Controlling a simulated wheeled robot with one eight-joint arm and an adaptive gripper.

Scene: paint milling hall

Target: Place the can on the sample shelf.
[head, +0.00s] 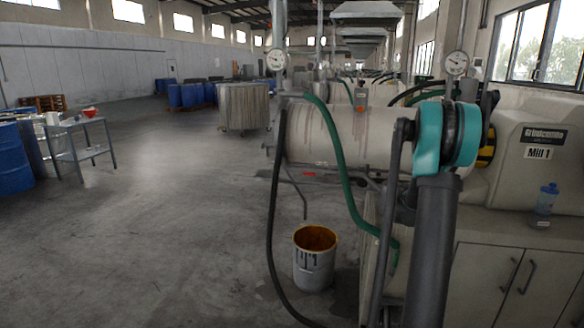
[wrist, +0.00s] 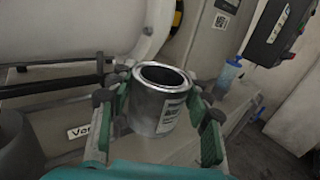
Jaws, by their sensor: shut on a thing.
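The can (wrist: 160,100) is an open-topped silver metal tin with a pale printed label on its right side, and its inside looks dark. In the wrist view it stands between the two green and grey fingers of my gripper (wrist: 158,90), which is shut on it. The can looks close to upright. My gripper and the can do not show in the head view, where my teal arm joint blocks part of the scene. I cannot pick out a sample shelf for certain in either view.
A blue-grey stand (head: 62,131) with a red bowl (head: 90,112) is at the left, by blue drums (head: 14,160). A stained bucket (head: 314,268) stands on the floor. The mill (head: 535,150) and its cabinet (head: 495,280) fill the right. A blue bottle (head: 547,199) stands there. Mid-left floor is clear.

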